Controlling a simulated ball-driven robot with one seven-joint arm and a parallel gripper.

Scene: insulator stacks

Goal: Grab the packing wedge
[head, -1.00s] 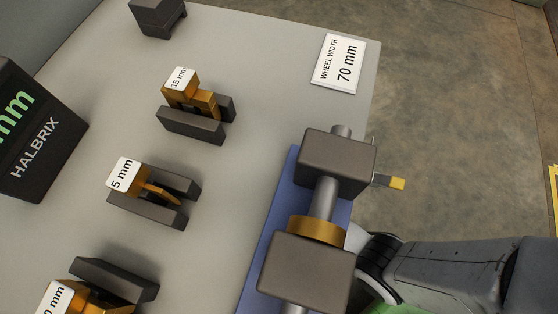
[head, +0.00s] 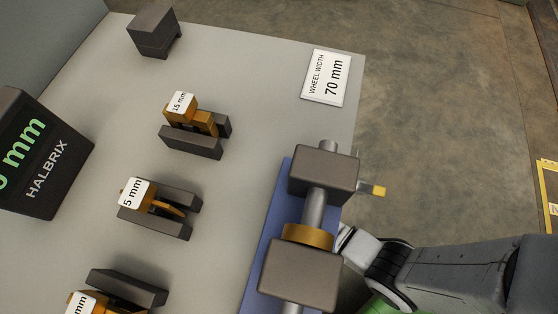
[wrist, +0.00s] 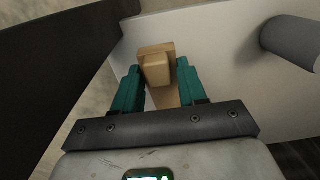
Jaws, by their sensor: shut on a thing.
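The packing wedge, a tan wooden piece (wrist: 156,72), shows in the wrist view between the two teal fingers of my gripper (wrist: 159,68). The fingers are shut on it from both sides. Its lower part runs down between the fingers towards the gripper body.
Two dark blocks (head: 323,174) on a blue base (head: 267,236) carry a grey shaft with an orange ring (head: 308,236). A yellow-tipped piece (head: 378,190) sticks out right. Labelled orange gauges (head: 205,122) in cradles, a HALBRIX box (head: 40,150) and a 70 mm sign (head: 327,78) stand on the table.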

